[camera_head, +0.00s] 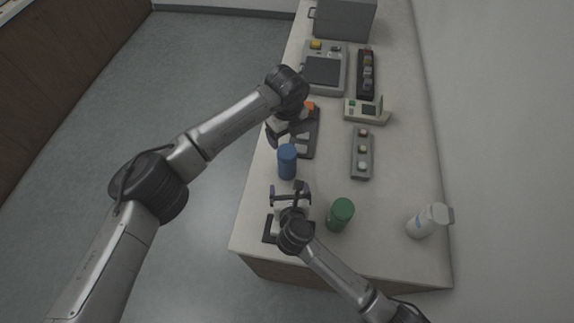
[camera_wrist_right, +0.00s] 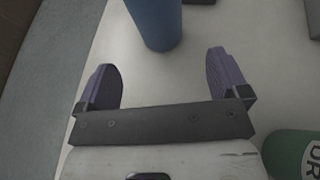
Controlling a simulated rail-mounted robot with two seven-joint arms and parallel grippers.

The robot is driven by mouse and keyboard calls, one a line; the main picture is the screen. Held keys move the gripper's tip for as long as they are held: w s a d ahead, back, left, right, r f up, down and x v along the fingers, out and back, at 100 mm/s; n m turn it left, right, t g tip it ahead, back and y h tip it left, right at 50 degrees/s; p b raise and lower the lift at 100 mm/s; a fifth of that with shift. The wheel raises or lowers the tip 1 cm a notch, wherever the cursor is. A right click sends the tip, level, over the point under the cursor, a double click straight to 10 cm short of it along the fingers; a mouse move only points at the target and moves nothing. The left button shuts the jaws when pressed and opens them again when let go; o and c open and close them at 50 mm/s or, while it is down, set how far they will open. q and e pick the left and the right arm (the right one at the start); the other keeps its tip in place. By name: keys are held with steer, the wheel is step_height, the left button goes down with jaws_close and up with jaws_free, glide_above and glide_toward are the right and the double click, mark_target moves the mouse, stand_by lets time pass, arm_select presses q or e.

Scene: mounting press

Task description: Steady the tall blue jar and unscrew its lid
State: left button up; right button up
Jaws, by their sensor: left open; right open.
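The tall blue jar (camera_head: 287,164) stands upright near the left edge of the bench in the head view. Its lower part also shows at the top of the right wrist view (camera_wrist_right: 155,22); its top is cut off there. My left gripper (camera_head: 285,138) is open, just above and behind the jar in the picture; whether it touches the jar I cannot tell. My right gripper (camera_head: 290,188) is open on the near side of the jar. In the right wrist view its two purple-padded fingers (camera_wrist_right: 166,80) are spread and empty, with the jar ahead of them.
A dark tray (camera_head: 314,140) lies behind the blue jar. A grey holder (camera_head: 362,152) with several round pieces is to the right. The bench between the jars is clear.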

mark_target(288, 175)
steer(key=x, duration=0.9)
